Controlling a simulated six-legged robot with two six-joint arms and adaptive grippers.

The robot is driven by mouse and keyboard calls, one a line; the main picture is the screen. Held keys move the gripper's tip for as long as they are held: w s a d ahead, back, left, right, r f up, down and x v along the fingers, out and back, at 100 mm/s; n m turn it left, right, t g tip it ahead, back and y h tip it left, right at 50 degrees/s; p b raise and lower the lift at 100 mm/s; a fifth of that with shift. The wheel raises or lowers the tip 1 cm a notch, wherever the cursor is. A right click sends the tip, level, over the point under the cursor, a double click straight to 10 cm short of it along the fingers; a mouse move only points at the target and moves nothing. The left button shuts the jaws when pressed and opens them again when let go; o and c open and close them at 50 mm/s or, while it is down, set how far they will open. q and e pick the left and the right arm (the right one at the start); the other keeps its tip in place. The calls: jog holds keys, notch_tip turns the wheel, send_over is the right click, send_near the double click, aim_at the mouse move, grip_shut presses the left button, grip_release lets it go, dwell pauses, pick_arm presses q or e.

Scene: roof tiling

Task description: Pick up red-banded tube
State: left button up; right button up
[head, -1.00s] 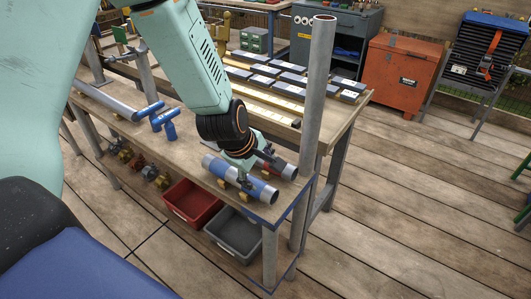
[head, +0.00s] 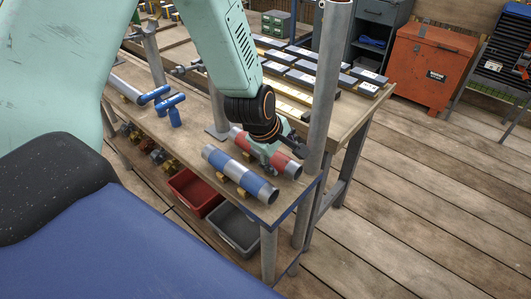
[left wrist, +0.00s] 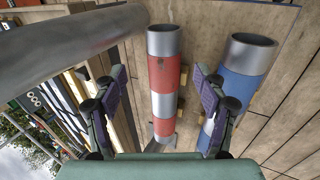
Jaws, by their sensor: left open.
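The red-banded tube (head: 287,164) lies on supports at the near end of the workbench, behind the blue-banded tube (head: 239,172). My left gripper (head: 276,157) is over the red-banded tube and hides its middle in the head view. In the left wrist view, the fingers of my left gripper (left wrist: 157,82) are open, one on each side of the red-banded tube (left wrist: 163,75). The right finger is between it and the blue-banded tube (left wrist: 238,82). I cannot tell whether the fingers touch the tube. My right gripper is not in view.
A grey upright post (head: 327,90) stands close to the right of my left gripper; a pipe (left wrist: 70,42) crosses the left wrist view. Blue T-shaped fittings (head: 172,108) stand on the bench. A red bin (head: 195,192) and a grey bin (head: 233,226) sit below.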

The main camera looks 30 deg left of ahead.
aim_at(285, 162)
pick_arm(q)
jog(key=shift+d+f, duration=0.1)
jog(key=shift+f, duration=0.3)
jog(key=x, duration=0.1)
jog(key=b+x, duration=0.1)
jog(key=x, duration=0.2)
jog(key=shift+s+a+f+b, duration=0.1)
jog(key=shift+a+f+b, duration=0.1)
jog(key=shift+a+b, duration=0.15)
jog(key=shift+f, duration=0.25)
jog(key=shift+w+d, duration=0.15)
jog(key=shift+w, duration=0.1)
jog(key=shift+s+d+r, duration=0.15)
jog(key=shift+a+f, duration=0.2)
jog(key=c, duration=0.4)
jog(key=shift+d+r, duration=0.1)
jog(key=shift+d, duration=0.05)
jog(key=c, duration=0.9)
grip_shut()
